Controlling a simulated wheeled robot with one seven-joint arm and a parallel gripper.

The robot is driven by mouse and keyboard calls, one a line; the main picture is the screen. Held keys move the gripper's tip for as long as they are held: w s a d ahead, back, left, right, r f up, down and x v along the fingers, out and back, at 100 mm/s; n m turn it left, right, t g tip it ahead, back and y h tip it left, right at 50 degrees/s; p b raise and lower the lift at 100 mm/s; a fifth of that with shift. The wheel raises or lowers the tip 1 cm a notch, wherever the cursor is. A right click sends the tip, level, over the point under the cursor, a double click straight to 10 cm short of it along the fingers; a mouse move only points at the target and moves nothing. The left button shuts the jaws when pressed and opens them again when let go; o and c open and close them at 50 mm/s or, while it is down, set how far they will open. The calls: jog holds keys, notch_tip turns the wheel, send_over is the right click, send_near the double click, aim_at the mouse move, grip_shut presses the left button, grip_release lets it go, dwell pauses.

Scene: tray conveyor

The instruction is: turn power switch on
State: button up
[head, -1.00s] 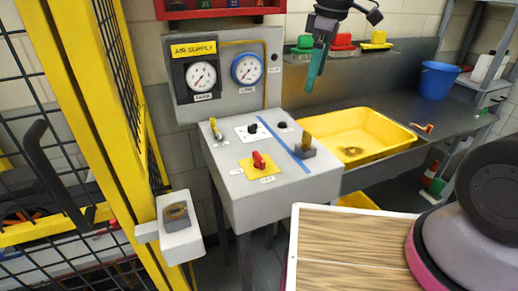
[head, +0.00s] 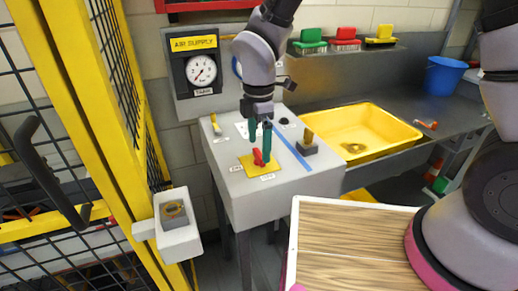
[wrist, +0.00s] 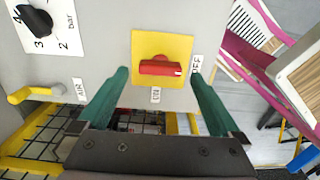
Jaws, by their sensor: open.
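The power switch, a red rotary handle (head: 258,157) on a yellow plate (head: 246,168), sits on top of the grey control box. In the wrist view the red handle (wrist: 160,68) lies crosswise on its yellow plate (wrist: 145,44). A white mark on its right end points toward a label that seems to read OFF (wrist: 196,65). My gripper (head: 260,148) is above the switch, its teal fingers pointing down. The wrist view shows my gripper (wrist: 158,76) open, one finger on each side of the handle, with nothing between them held. I cannot tell whether they touch the plate.
Other knobs and a lever (head: 215,125) stand on the grey box (head: 285,195). A gauge (head: 202,69) is behind it. A yellow sink (head: 375,125) is to the right, a wooden-topped table (head: 350,245) in front, and a yellow-framed fence (head: 85,100) to the left.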

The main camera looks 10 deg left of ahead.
jog(key=shift+f, duration=1.15)
jog(key=c, duration=1.3)
